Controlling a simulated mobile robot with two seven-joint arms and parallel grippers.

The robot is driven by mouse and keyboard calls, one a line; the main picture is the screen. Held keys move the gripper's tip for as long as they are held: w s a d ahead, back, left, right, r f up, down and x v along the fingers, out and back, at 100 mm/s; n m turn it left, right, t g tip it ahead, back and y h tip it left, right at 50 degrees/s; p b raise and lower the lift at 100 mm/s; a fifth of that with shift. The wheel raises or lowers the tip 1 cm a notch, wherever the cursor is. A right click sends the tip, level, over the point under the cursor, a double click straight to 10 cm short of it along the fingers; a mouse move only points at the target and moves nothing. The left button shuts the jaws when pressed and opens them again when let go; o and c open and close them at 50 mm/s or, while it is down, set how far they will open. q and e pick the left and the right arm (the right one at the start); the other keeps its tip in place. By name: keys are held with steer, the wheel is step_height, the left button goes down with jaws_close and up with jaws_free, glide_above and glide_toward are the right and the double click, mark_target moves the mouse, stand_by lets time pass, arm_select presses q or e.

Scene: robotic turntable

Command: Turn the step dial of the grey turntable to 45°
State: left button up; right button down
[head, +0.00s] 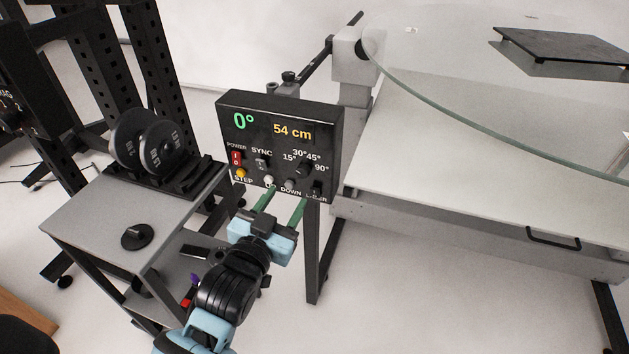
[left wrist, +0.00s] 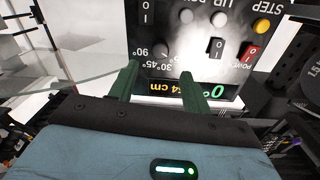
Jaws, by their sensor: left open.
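The black control panel (head: 262,150) faces me in the head view, reading 0° in green and 54 cm in orange. Its step dial (head: 303,170) is a dark knob at the lower right, ringed by the marks 15°, 30°, 45° and 90°; its pointer is too small to read. In the left wrist view the panel is upside down and the dial (left wrist: 163,47) shows beyond the fingertips. My left gripper (head: 287,196) is open and empty, its green fingers pointing at the panel's lower part. It also shows in the left wrist view (left wrist: 160,70). My right gripper is out of view.
The turntable's glass disc (head: 480,125) and pale base (head: 440,190) fill the right. A grey cart (head: 95,215) with dumbbell weights (head: 140,140) stands left of the panel. Black rack posts stand at far left.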

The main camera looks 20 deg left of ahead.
mark_target(301, 174)
arm_select(q)
steer(key=shift+w+d+b, duration=0.2)
steer(key=shift+w+b, duration=0.25)
steer(key=shift+w, duration=3.4)
steer(key=c, duration=1)
